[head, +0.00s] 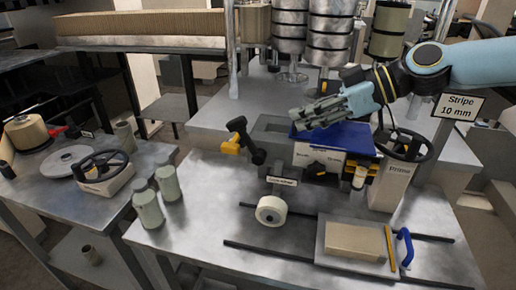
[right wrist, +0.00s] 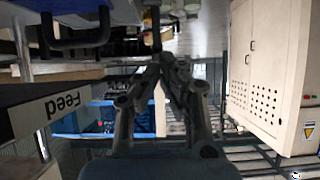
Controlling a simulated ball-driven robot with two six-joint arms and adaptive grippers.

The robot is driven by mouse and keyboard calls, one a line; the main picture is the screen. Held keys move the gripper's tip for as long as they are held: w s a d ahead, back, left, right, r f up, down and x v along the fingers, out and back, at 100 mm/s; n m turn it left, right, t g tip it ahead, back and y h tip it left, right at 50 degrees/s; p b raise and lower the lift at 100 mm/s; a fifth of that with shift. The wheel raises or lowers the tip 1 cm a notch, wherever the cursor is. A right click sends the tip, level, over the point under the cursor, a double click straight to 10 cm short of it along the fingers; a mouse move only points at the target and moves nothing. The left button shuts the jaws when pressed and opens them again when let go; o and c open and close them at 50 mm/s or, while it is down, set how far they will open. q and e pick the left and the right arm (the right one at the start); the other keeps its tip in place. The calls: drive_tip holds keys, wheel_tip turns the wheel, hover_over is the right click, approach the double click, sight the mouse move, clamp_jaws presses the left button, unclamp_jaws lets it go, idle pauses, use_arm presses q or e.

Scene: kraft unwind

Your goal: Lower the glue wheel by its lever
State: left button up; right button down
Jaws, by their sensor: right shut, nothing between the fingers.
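The glue wheel (head: 271,211), a white roller, is at the front of a grey machine on the metal table, below a small label (head: 282,181). A black lever (head: 246,140) with a yellow part at its left end rises at the machine's left side. My right gripper (head: 302,116) comes in from the right and appears over the blue-topped box (head: 333,139), right of the lever and apart from it. Its fingers are shut and empty; they also show closed in the right wrist view (right wrist: 158,62). My left gripper is not in view.
A handwheel (head: 405,146) stands right of the machine. A cardboard block (head: 355,240) lies on a plate at the front right, beside a blue handle (head: 405,247). Green-grey canisters (head: 148,208) stand left. The table's front left is mostly clear.

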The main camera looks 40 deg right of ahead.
sight(247, 137)
drive_tip(key=b+x, duration=0.5)
drive_tip(key=x, duration=0.4)
drive_tip(key=shift+r, duration=0.2)
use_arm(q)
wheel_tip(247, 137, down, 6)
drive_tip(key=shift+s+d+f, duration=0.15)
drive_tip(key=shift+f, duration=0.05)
use_arm(e)
drive_tip(key=shift+x, duration=1.05)
drive_tip(key=shift+d+f, duration=0.1)
drive_tip(key=shift+f, duration=0.05)
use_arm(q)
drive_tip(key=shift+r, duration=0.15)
